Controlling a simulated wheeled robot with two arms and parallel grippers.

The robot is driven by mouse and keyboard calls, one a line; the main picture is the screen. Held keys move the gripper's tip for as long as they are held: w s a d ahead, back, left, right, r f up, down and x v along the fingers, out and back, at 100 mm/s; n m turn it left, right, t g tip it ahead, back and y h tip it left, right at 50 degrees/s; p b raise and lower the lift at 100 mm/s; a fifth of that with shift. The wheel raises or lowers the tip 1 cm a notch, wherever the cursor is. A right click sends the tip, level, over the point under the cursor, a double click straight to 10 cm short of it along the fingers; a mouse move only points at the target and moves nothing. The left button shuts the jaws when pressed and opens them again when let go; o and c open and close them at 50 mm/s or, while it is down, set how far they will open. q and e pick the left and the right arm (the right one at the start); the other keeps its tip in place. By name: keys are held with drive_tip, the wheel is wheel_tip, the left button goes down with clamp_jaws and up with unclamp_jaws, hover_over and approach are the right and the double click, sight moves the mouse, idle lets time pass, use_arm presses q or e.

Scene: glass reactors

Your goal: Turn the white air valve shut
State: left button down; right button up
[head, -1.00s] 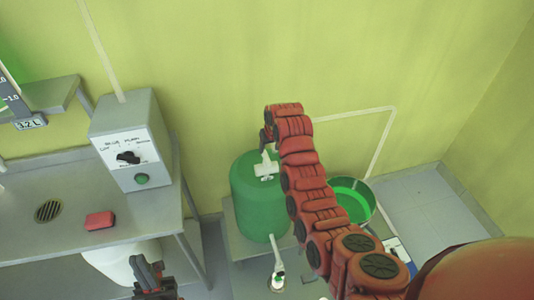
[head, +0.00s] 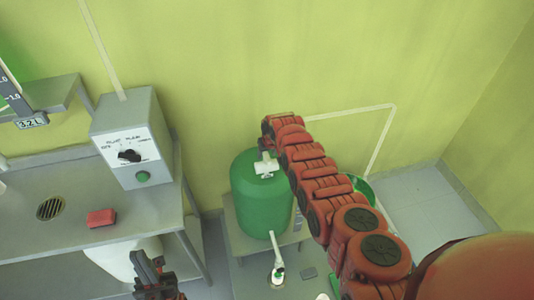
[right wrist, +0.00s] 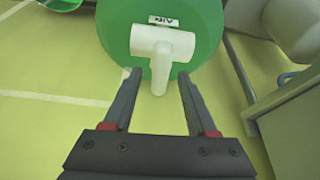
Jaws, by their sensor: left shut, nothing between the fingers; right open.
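The white air valve (head: 266,165) is a T-shaped fitting on top of the green tank (head: 258,205). In the right wrist view the white valve (right wrist: 162,45) shows close up, beside a small label reading "AIR" on the green tank (right wrist: 112,30). My right gripper (right wrist: 158,85) is open, with its two fingers spread on either side of the valve's stem end and nothing gripped. In the head view my right gripper (head: 266,140) is mostly hidden by its own arm, just above the valve. My left gripper (head: 148,265) is shut and empty at the bottom left, away from the tank.
A grey control box (head: 130,140) with a black knob and green button stands on the grey bench (head: 75,205) at left. A red block (head: 101,217) lies on the bench. A second white fitting (head: 277,265) stands in front of the tank. A green basin (head: 364,188) is partly hidden behind my right arm.

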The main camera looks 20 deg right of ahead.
clamp_jaws()
idle(0.4)
drive_tip(key=shift+w+a, duration=0.1)
drive_tip(key=shift+a, duration=0.05)
drive_tip(key=shift+m, duration=0.4)
unclamp_jaws()
drive_tip(key=shift+r, duration=0.1)
